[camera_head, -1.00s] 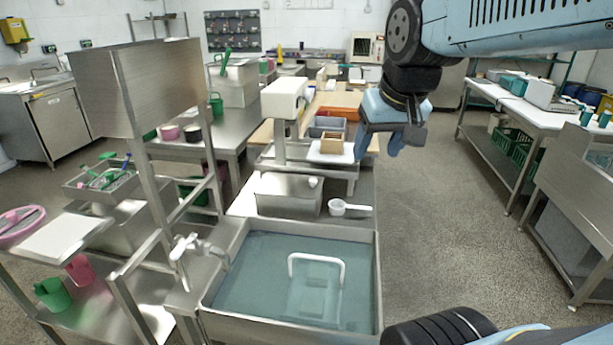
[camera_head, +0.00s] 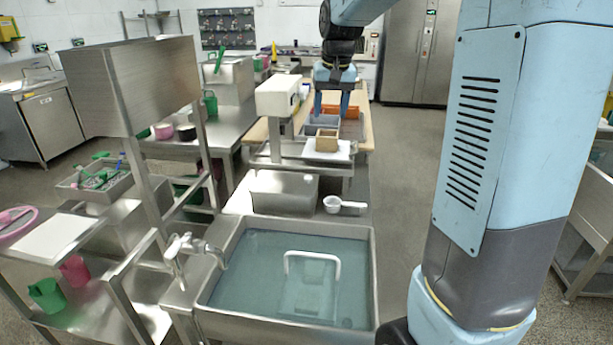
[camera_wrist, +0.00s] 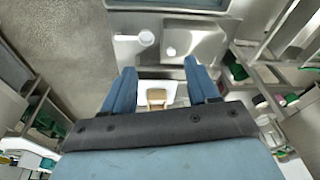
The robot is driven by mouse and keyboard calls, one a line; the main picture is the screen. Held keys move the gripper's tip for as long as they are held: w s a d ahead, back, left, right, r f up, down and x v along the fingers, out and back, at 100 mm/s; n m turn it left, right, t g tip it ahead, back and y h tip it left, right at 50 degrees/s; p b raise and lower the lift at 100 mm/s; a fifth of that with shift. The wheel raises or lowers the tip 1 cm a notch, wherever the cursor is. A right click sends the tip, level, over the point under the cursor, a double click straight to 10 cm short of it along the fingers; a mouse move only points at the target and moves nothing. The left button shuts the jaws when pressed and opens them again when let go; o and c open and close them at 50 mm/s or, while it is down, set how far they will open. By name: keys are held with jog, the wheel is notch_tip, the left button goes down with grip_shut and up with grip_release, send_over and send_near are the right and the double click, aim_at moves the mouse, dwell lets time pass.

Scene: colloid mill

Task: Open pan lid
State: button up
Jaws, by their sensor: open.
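A large rectangular metal basin (camera_head: 372,255) stands in the foreground, with a bluish clear surface and a white bar handle (camera_head: 313,256) across its middle. I cannot tell whether that surface is a lid or water. Behind it is a low closed metal box (camera_head: 283,190), also in the wrist view (camera_wrist: 195,42). No part is clearly marked as the pan lid. My gripper (camera_head: 332,102) is open and empty, pointing down beyond the box, above the far counter. In the wrist view its fingers (camera_wrist: 159,76) are spread apart, with a small brown box (camera_wrist: 156,95) showing between them.
A white scoop (camera_head: 334,205) lies right of the metal box. A white tray (camera_head: 340,155) carries the brown box, with grey bins (camera_head: 318,124) behind. A tap (camera_head: 185,245) and tall metal hopper (camera_head: 140,85) stand left.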

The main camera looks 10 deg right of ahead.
jog(key=w+f+g, duration=0.1)
jog(key=w+f, duration=0.7)
jog(key=w, duration=0.5)
jog(key=m+g, duration=0.1)
send_over(307, 177)
notch_tip(307, 177, down, 11)
notch_tip(307, 177, down, 13)
jog(key=shift+s+d+r, duration=0.1)
jog(key=shift+d, duration=0.05)
jog(key=shift+c, duration=0.4)
grip_shut()
